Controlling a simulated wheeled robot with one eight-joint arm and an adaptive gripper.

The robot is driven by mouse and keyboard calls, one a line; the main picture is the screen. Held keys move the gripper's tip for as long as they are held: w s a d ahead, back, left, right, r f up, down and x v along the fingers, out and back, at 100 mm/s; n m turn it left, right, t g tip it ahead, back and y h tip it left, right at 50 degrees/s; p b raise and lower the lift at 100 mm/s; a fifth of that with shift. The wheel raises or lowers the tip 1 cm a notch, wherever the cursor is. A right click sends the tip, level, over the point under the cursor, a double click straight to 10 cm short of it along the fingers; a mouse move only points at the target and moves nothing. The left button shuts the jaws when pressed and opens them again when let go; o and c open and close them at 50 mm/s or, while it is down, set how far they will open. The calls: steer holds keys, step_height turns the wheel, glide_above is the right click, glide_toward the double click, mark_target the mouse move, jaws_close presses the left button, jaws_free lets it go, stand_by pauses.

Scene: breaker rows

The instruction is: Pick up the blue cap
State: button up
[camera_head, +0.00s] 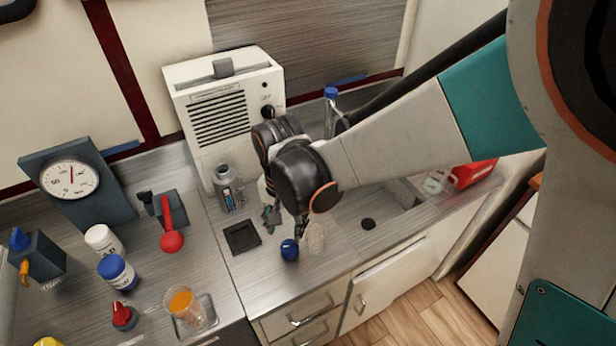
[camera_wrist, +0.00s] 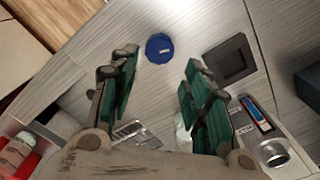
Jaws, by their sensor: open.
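The blue cap (camera_head: 289,250) is a small round dark-blue piece on the metal counter, close to the front edge. In the wrist view the blue cap (camera_wrist: 160,48) shows as a disc with a small pale label, just beyond the fingertips and between their lines. My gripper (camera_head: 301,228) is above the counter, beside and slightly behind the cap in the head view. In the wrist view my gripper (camera_wrist: 159,66) has its two green-padded fingers wide apart with nothing between them. The exact height above the cap is hard to tell.
A white jar with a blue lid (camera_head: 117,271), a red-ball lever (camera_head: 171,241) and an orange-filled beaker (camera_head: 184,304) stand further left. A white machine (camera_head: 222,110) stands behind.

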mark_target(289, 248)
step_height(289, 248, down, 12)
steer(key=b, duration=0.7)
steer(key=shift+w+r, duration=0.1)
steer(key=shift+r, duration=0.1)
steer(key=c, duration=0.6)
